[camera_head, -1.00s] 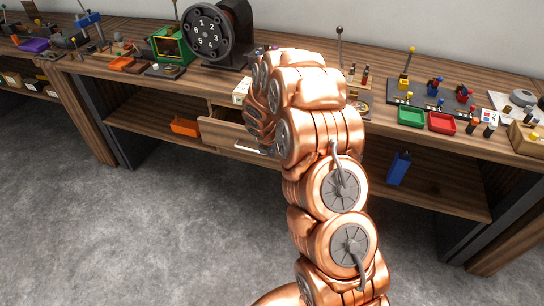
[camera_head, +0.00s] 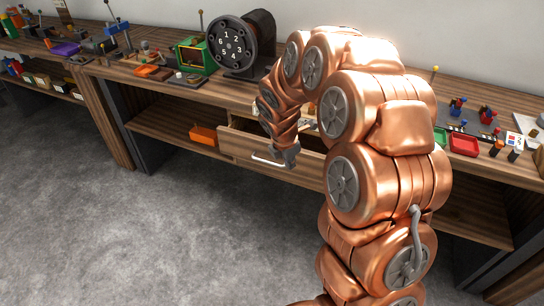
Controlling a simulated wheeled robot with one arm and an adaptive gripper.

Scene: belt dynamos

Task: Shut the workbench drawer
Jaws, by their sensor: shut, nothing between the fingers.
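The workbench drawer (camera_head: 240,146) is a wooden drawer under the bench top, left of my arm. It stands pulled out, with part of its open inside showing behind the front. A pale bar handle (camera_head: 268,160) is on its front. My gripper (camera_head: 288,156) is shut and empty, pointing down by the drawer front just right of the handle. I cannot tell whether it touches the front. My copper arm hides the drawer's right part and some of the bench behind.
The workbench top (camera_head: 235,90) carries a black numbered dial (camera_head: 232,42), a green-framed box (camera_head: 193,56) and a red tray (camera_head: 464,145). An orange bin (camera_head: 204,135) sits on the lower shelf. The grey floor (camera_head: 190,230) in front is clear.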

